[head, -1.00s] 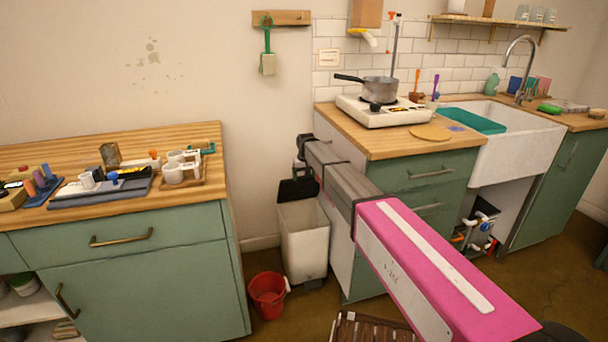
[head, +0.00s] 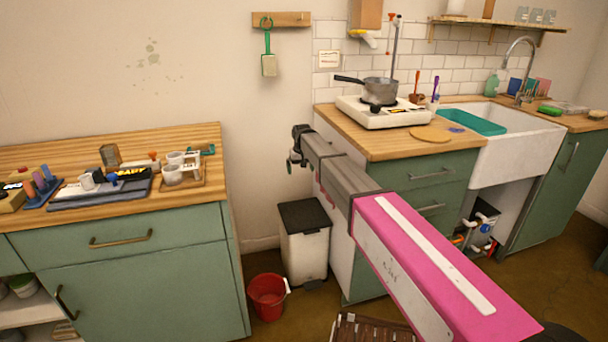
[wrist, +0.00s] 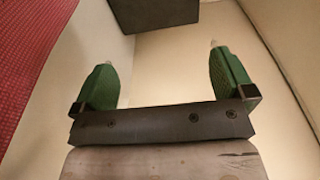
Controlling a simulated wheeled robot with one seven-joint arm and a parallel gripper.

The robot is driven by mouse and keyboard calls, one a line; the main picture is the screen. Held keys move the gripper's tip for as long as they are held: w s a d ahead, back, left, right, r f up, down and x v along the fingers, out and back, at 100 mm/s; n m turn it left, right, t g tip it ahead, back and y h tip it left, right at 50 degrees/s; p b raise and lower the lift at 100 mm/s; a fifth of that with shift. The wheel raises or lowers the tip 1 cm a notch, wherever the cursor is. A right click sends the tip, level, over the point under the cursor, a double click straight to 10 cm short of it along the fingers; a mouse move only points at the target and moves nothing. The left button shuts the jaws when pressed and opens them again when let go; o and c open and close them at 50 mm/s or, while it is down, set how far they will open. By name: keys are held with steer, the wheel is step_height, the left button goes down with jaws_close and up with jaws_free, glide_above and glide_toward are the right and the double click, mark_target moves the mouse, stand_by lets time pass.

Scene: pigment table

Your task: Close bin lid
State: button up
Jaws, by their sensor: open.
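The white bin (head: 304,255) stands on the floor between the two counters. Its dark lid (head: 303,214) lies flat over the top, and no gap shows from here. My gripper (head: 293,166) is above the lid and apart from it, partly hidden by my wrist. In the wrist view my gripper (wrist: 160,58) shows two green fingers spread wide with nothing between them. A dark flat-sided thing (wrist: 165,14) at the top of that view may be the lid.
A red bucket (head: 267,295) stands on the floor in front of the bin. A green cabinet (head: 150,285) is to the left, and the stove counter (head: 388,145) is close on the right. A slatted brown thing (head: 372,328) lies at the bottom edge.

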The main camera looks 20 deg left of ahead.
steer(key=s+a+r, duration=0.4)
steer(key=s+r, duration=0.1)
steer(key=s, duration=0.3)
steer(key=shift+s+a+r, duration=0.15)
steer(key=shift+r, duration=0.2)
steer(key=shift+s, duration=0.15)
